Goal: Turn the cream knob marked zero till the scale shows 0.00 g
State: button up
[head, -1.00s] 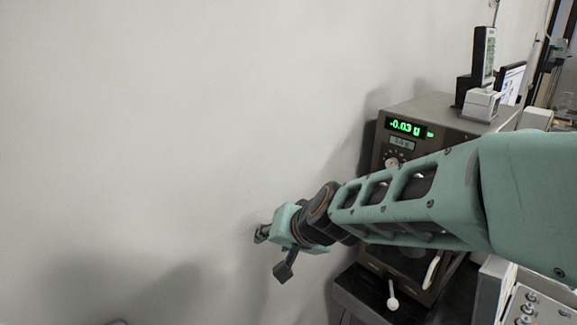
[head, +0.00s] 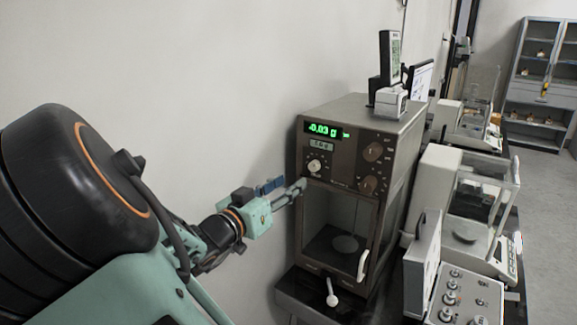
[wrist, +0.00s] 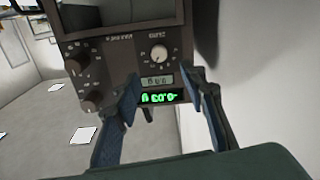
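The brown scale (head: 350,200) stands at the wall, and its green display (head: 324,130) reads -0.03 g. The cream knob (head: 314,166) is on its upper left front, below the display and a small grey readout. The knob also shows in the wrist view (wrist: 159,54), where the panel is upside down. My gripper (head: 288,188) is just left of and in front of the panel, slightly below the knob. In the wrist view my gripper (wrist: 168,88) has its blue-padded fingers wide apart with nothing between them. The knob is beyond the fingertips, untouched.
Two dark knobs (head: 372,151) sit right of the cream knob. Below is a glass-fronted chamber with a round pan (head: 345,244), a white handle (head: 362,265) and a white lever (head: 332,292). Another balance (head: 470,205) and a control box (head: 466,297) stand to the right.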

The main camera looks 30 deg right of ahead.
aim_at(312, 167)
jog(key=b+x, duration=0.1)
jog(key=x, duration=0.9)
jog(key=shift+d, duration=0.35)
jog(key=shift+c, duration=0.7)
grip_shut()
